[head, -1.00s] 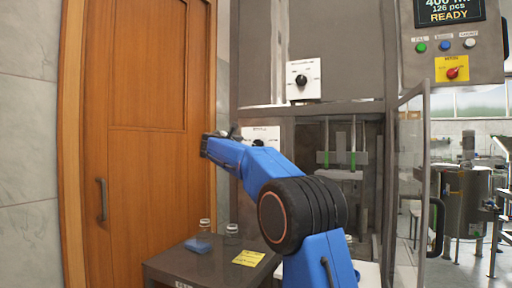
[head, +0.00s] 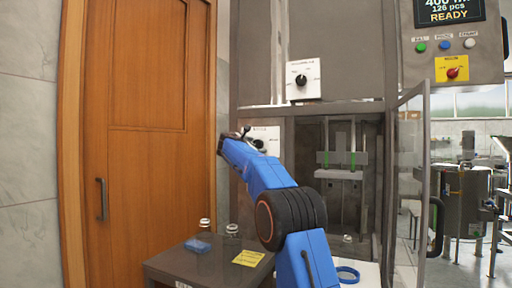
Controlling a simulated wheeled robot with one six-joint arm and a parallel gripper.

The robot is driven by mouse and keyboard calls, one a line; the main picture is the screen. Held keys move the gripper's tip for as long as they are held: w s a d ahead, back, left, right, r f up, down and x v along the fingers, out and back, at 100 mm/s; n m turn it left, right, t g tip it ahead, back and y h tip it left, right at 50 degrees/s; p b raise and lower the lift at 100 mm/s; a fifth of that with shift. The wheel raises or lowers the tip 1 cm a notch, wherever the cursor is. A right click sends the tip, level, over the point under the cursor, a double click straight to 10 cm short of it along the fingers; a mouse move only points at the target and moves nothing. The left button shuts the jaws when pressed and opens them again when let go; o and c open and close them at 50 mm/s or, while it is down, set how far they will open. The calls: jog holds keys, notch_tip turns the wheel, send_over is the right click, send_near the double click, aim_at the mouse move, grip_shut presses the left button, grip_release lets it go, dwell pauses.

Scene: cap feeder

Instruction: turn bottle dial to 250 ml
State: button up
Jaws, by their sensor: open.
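Two white panels with black dials are on the grey machine in the head view. The upper dial (head: 301,80) is fully visible, but its small lettering is too blurred to read. The lower dial (head: 260,144) is partly hidden behind my arm and gripper. I cannot read which one is the bottle dial. The display (head: 456,11) at the top right shows 400, 126 pcs and READY. My gripper (head: 243,131) is open, raised at the left edge of the lower panel. I cannot tell whether it touches that dial.
A dark table (head: 190,262) below holds small clear bottles (head: 205,226), a blue item (head: 198,245) and a yellow label (head: 248,258). A blue ring (head: 347,274) lies right of my arm. A clear door (head: 408,190) stands open at right. A wooden door (head: 150,150) is at left.

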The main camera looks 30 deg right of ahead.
jog(key=c, duration=1.1)
jog(key=shift+o, duration=0.2)
